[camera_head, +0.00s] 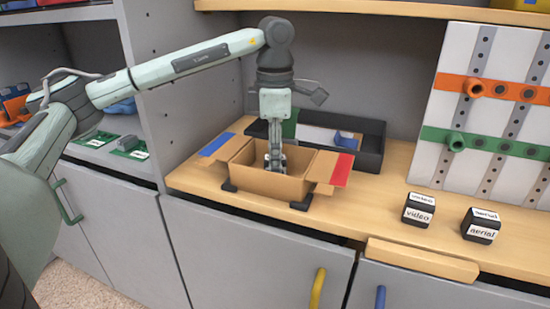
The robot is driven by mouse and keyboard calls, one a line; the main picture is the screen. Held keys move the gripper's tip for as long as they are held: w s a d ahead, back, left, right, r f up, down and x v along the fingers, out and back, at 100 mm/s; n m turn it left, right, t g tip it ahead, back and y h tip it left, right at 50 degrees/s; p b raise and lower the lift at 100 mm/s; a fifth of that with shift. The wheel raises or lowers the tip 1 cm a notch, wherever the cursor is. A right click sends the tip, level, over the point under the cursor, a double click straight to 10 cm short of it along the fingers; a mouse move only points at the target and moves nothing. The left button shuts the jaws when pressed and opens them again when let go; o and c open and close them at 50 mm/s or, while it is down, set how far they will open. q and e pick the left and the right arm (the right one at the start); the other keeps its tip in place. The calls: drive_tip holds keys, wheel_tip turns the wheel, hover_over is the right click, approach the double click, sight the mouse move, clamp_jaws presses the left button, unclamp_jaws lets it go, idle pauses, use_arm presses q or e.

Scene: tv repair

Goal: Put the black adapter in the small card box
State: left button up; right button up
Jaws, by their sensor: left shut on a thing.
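The small card box (262,183) stands open on the wooden worktop, with a blue-marked flap at the left and a red-marked flap at the right. My left gripper (275,168) points straight down into the box, with its fingertips below the rim. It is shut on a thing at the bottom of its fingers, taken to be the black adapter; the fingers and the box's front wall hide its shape. My right gripper is not in view.
A black tray (370,160) with a blue item stands right behind the box. Black cubes labelled video (418,211) and aerial (480,226) sit at the right. A white panel (485,100) with orange and green rails stands behind them. The worktop between box and cubes is clear.

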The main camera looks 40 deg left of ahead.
use_arm(q)
drive_tip(key=shift+f, duration=0.15)
drive_tip(key=o, duration=1.2)
drive_tip(key=shift+c, duration=0.2)
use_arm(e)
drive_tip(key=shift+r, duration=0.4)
use_arm(q)
wheel_tip(320, 180, up, 9)
drive_tip(key=shift+r+p, duration=0.1)
drive_tip(key=shift+p, duration=0.4)
drive_tip(key=shift+r+p, duration=0.6)
drive_tip(key=shift+r, duration=1)
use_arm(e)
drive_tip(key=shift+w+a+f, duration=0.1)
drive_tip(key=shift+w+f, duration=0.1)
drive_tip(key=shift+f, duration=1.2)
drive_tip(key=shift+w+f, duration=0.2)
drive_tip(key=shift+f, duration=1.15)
